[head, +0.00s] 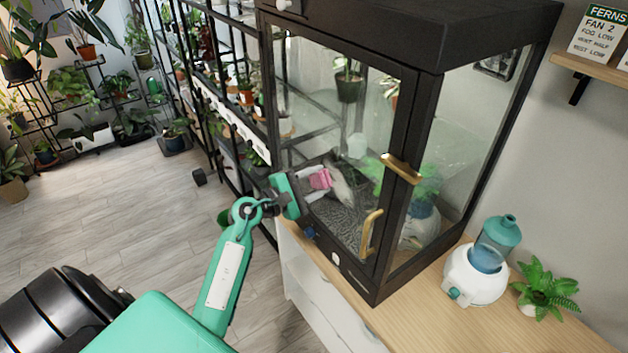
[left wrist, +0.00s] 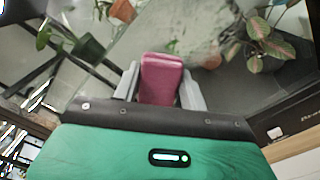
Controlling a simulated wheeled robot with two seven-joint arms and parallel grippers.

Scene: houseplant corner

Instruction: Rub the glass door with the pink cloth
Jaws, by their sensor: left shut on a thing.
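The glass cabinet with a black frame stands on the wooden top, and its glass door (head: 335,130) faces my left arm. My left gripper (head: 316,184) is at the lower left part of the door, shut on the pink cloth (head: 321,179). The cloth also shows in the left wrist view (left wrist: 161,78), folded between the two grey fingers, with the glass in front of it. I cannot tell whether the cloth touches the glass. Brass handles (head: 371,232) sit on the right side of the door. My right gripper is not in view.
A white humidifier with a blue tank (head: 476,270) and a small fern (head: 545,285) stand on the wooden top at the right. Black plant shelves (head: 215,90) stand left of the cabinet. The floor (head: 120,210) at the left is clear.

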